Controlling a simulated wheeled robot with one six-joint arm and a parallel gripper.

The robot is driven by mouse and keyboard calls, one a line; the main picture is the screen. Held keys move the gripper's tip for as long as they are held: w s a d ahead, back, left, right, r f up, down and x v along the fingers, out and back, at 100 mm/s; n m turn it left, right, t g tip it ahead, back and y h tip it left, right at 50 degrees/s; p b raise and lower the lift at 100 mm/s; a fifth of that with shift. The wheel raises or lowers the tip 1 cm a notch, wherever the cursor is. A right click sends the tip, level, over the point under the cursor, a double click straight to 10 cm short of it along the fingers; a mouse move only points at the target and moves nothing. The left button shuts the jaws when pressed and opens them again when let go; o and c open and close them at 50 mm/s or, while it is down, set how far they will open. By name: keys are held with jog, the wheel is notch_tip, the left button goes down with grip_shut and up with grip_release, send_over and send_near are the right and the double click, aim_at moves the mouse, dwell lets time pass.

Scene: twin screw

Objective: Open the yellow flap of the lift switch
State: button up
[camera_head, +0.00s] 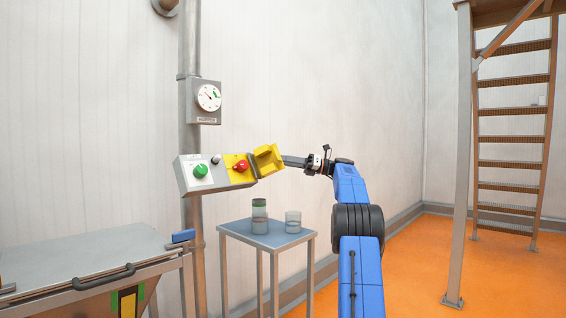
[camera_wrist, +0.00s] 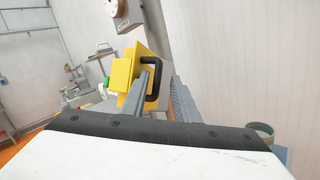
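The lift switch is a grey box (camera_head: 213,183) on a pipe, with a yellow panel holding a red button (camera_head: 241,166) at its right end. The yellow flap (camera_head: 267,160) stands swung out to the right of the button, leaving it uncovered. It also shows in the wrist view (camera_wrist: 121,76), with a black loop handle (camera_wrist: 153,64). My gripper (camera_head: 286,161) is at the flap's right side. In the wrist view its fingers (camera_wrist: 161,92) are apart; one seems to pass inside the handle loop, with the handle's bar between them. Contact with the handle cannot be told.
A gauge (camera_head: 208,97) is above. A small table (camera_head: 262,236) with jars stands below. A grey-lidded bin (camera_head: 60,262) is at left and stairs (camera_head: 512,140) at right.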

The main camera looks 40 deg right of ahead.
jog(key=v, duration=1.7)
jog(key=shift+s+d, duration=0.1)
jog(key=shift+d, duration=0.05)
